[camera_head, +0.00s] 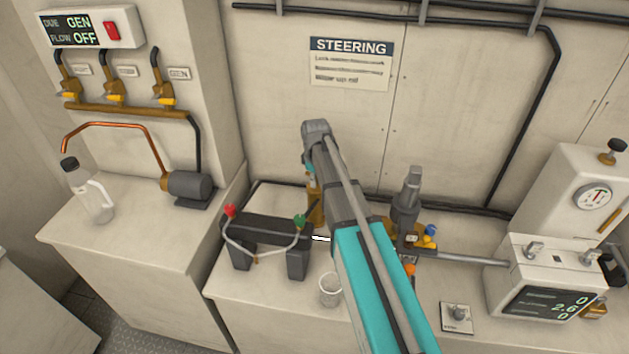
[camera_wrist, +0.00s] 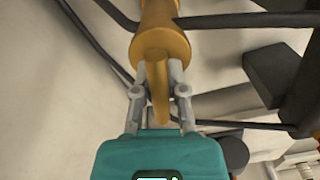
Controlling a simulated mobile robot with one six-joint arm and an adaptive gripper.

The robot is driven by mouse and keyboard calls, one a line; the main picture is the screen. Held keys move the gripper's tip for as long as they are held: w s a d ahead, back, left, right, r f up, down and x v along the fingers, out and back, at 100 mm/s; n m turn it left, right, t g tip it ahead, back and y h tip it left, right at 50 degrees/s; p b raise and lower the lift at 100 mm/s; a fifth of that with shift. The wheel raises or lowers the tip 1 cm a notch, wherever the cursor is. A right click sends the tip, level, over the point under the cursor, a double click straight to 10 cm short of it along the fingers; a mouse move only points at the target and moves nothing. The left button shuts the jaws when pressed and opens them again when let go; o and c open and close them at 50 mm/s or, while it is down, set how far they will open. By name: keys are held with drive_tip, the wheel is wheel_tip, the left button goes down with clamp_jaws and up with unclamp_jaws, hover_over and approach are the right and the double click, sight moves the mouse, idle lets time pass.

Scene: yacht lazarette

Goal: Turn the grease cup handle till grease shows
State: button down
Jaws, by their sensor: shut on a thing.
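The grease cup (camera_wrist: 160,40), a brass-coloured cylinder, fills the top middle of the wrist view. Its handle (camera_wrist: 158,100), a brass bar, sticks out from the cup's round end toward the camera. My gripper (camera_wrist: 160,78) is shut on the handle, with one grey finger on each side. In the head view a strip of a brass cylinder (camera_head: 315,208), likely the same cup, shows beside my arm; my arm hides the rest and most of the gripper. I see no grease in either view.
A black stand with red (camera_head: 229,211) and green (camera_head: 299,221) knobs is left of my arm. A white cup (camera_head: 330,290) stands close by. A grey upright fitting (camera_head: 408,195) and a display box (camera_head: 535,280) are to the right. A STEERING placard (camera_head: 350,62) hangs behind.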

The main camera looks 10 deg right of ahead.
drive_tip(key=shift+w+m, duration=0.15)
drive_tip(key=shift+m, duration=1.55)
drive_tip(key=c, duration=0.7)
unclamp_jaws()
drive_tip(key=shift+d, duration=0.1)
drive_tip(key=shift+n, duration=0.3)
